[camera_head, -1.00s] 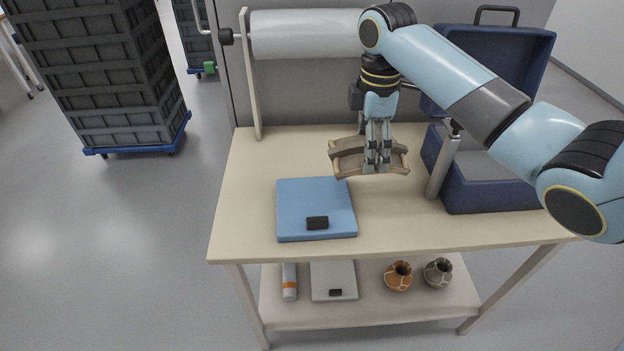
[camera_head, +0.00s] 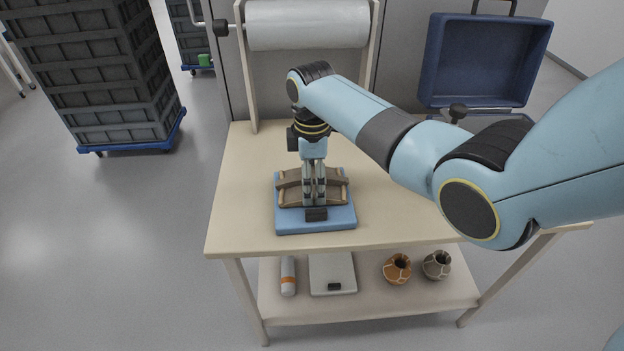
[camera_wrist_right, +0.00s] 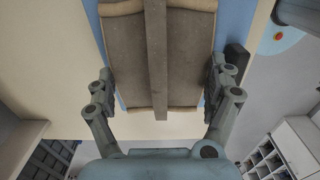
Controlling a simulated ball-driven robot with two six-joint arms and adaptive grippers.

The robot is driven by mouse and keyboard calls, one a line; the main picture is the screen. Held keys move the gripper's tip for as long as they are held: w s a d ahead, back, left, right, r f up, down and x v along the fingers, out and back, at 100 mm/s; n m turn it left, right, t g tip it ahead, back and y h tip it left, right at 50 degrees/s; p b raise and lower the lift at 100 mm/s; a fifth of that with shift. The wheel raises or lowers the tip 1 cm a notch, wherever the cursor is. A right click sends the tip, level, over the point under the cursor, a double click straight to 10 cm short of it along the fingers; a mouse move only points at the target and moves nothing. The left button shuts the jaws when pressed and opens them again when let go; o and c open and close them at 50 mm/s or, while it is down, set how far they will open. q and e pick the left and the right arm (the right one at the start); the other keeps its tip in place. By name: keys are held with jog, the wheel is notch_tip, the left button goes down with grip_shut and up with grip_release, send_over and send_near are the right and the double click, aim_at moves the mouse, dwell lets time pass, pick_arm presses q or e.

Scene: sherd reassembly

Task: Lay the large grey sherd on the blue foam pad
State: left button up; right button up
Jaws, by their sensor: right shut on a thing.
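The large grey sherd (camera_head: 338,194) is a curved grey-brown piece with tan edges. It is over the blue foam pad (camera_head: 291,222), within the pad's outline in the head view. My right gripper (camera_head: 314,200) points down and is shut on the sherd. In the right wrist view the sherd (camera_wrist_right: 184,60) fills the space between the fingers, with a narrow bar along its middle. Blue pad (camera_wrist_right: 236,22) shows beside it there. I cannot tell whether the sherd touches the pad. My left gripper is not in view.
An open blue case (camera_head: 482,60) stands at the back right, and a white roll (camera_head: 305,25) at the back. Two pots (camera_head: 397,268) are on the lower shelf. The table left of the pad is clear.

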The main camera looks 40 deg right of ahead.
jog(key=shift+f, duration=0.15)
jog(key=o, duration=1.2)
jog(key=shift+f, duration=0.1)
notch_tip(320, 180, up, 12)
jog(key=p, duration=0.1)
